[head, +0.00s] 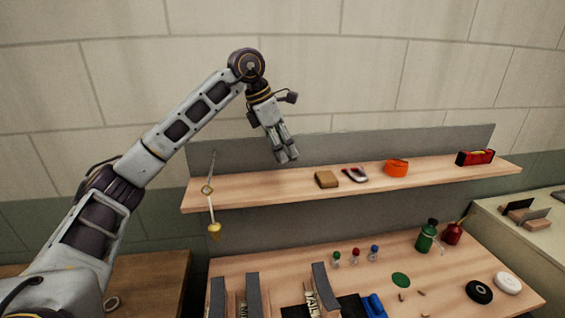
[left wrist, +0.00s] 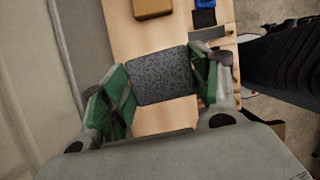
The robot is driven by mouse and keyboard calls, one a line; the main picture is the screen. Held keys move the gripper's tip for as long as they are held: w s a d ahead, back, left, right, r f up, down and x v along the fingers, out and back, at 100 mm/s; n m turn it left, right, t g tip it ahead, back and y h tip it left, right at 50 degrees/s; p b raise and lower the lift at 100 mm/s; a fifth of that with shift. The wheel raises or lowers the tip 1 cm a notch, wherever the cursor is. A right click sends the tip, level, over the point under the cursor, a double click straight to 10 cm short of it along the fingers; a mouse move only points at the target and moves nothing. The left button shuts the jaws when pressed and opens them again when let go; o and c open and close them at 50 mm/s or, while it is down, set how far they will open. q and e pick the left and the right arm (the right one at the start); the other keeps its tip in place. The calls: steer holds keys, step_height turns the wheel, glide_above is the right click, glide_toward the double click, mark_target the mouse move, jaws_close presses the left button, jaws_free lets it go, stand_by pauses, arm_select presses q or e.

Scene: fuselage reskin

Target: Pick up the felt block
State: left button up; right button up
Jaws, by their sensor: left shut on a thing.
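The felt block (left wrist: 165,76) is dark grey and speckled. In the left wrist view it sits between the green-padded fingers of my left gripper (left wrist: 165,90), which is shut on it. In the head view my left gripper (head: 285,157) points down above the left half of the wooden shelf (head: 245,192), near its back panel. The block cannot be made out there. I cannot tell whether the block still touches the shelf. My right gripper is not in view.
On the shelf, a tan block (head: 326,179), a horseshoe magnet (head: 355,174), an orange tape roll (head: 396,168) and a red-black level (head: 475,157) stand to the right. A brass plumb bob (head: 214,230) hangs at the left end. Bottles (head: 426,236) stand on the bench below.

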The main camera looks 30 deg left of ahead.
arm_select(q)
step_height(320, 180, up, 8)
steer(key=shift+r, duration=0.1)
stand_by(0.4)
stand_by(0.5)
